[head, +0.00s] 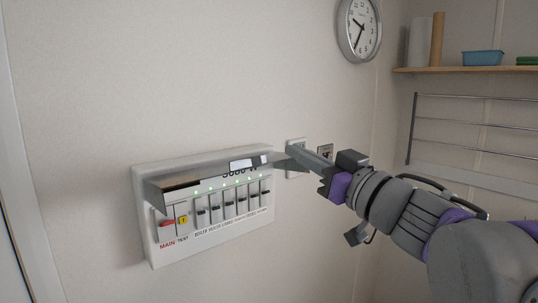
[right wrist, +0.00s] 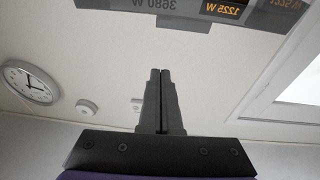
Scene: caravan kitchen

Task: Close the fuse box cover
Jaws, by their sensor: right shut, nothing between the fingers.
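The white fuse box (head: 145,232) is on the wall left of centre in the head view, with a row of switches showing. Its smoky see-through cover (head: 174,187) is raised and sticks out from the upper part of the box, above the switches. My right gripper (head: 292,150) is shut and empty, its fingertips by the right end of the cover; I cannot tell if they touch it. In the right wrist view the shut fingers (right wrist: 160,72) point toward a grey panel with lit displays (right wrist: 222,10) at the top edge. My left gripper is out of view.
A wall clock (head: 358,28) hangs above right. Small wall fittings (head: 325,150) are behind my right gripper. A shelf (head: 470,69) and a towel rail (head: 475,98) are on the right wall. The wall left of the box is bare.

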